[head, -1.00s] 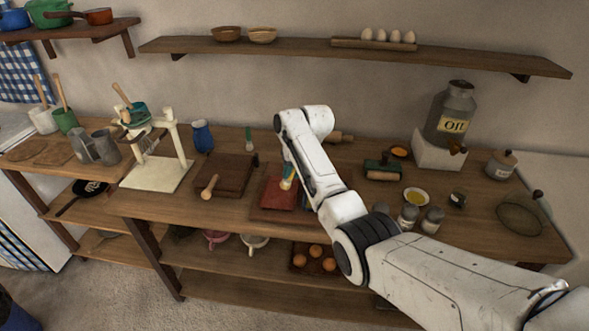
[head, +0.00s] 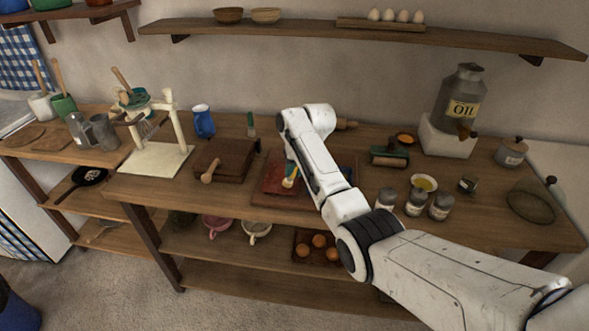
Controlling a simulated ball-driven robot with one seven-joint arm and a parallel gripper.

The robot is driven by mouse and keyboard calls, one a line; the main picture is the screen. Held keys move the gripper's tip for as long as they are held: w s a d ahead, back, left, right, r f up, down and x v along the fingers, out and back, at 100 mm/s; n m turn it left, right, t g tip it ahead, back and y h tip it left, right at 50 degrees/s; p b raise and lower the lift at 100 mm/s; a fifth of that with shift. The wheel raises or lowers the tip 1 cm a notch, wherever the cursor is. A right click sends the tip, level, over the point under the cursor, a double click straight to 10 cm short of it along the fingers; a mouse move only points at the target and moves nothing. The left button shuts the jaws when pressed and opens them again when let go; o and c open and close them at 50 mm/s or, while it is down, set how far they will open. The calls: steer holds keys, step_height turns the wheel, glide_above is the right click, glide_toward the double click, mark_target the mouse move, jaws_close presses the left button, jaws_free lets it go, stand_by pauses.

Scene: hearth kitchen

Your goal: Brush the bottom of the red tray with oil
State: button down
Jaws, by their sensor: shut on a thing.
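The red tray (head: 272,180) lies on a dark board on the worktop, its right part hidden by my arm. My gripper (head: 290,170) points down over the tray, mostly hidden behind the arm. It is shut on a brush (head: 289,183) with pale yellow bristles, at the tray's right part. I cannot tell whether the bristles touch the tray bottom. A small bowl of yellow oil (head: 424,184) stands on the worktop to the right. The oil can (head: 461,100), labelled OIL, stands on a white block at the back right.
Shaker jars (head: 414,202) stand right of my arm, with a green roller (head: 389,156) behind them. Eggs (head: 318,241) lie on the shelf below.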

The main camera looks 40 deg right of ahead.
steer(key=shift+f+b, duration=0.5)
steer(key=shift+f, duration=0.25)
stand_by(0.6)
steer(key=shift+w+d+f+b, duration=0.1)
steer(key=shift+w+d+b, duration=0.2)
steer(key=shift+b, duration=0.35)
steer(key=w+d+b, duration=0.1)
steer(key=d+b, duration=0.1)
steer(key=b, duration=0.1)
steer(key=shift+w, duration=0.2)
steer(key=shift+w+d+r+b, duration=0.2)
steer(key=shift+d+r+b, duration=0.05)
steer(key=shift+b, duration=0.3)
